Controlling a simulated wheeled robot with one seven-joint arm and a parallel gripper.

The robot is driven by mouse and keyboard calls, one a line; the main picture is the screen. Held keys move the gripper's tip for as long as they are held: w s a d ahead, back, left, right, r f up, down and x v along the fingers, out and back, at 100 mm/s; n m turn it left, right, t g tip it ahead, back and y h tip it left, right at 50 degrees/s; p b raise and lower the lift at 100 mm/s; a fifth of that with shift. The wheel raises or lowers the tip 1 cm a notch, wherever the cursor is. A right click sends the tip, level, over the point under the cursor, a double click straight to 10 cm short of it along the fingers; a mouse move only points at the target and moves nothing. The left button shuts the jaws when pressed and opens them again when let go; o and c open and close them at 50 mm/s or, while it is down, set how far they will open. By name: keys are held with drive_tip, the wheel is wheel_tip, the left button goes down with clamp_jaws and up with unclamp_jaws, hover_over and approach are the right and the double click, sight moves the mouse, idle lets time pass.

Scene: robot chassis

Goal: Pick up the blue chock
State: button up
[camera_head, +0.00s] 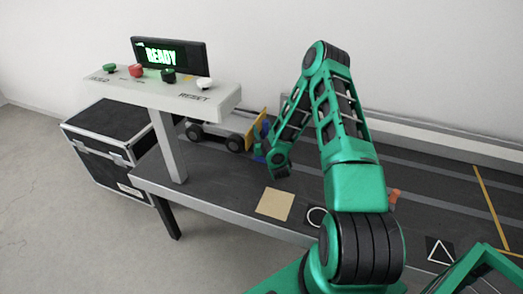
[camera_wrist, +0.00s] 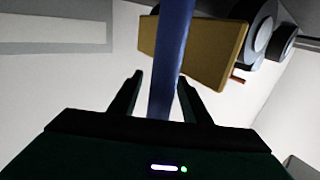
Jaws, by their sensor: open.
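The blue chock (camera_wrist: 172,60) shows in the wrist view as a long upright blue bar, running from the top edge down between my fingers. My gripper (camera_wrist: 161,92) is open, with one dark finger on each side of the bar; the right finger looks nearer to it. I cannot tell whether either finger touches it. In the head view a small blue part (camera_head: 262,150) shows beside the end of my arm, by the cart's yellow plate (camera_head: 257,130). My arm hides much of that spot.
A small wheeled cart (camera_head: 218,132) stands on the dark table behind a post with a button panel (camera_head: 165,84) and a READY screen (camera_head: 169,55). A tan square (camera_head: 275,204) marks the table front. An orange piece (camera_head: 393,196) is partly hidden by my arm.

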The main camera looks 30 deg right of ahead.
drive_tip(key=shift+c, duration=0.3)
clamp_jaws()
drive_tip(key=shift+r, duration=0.1)
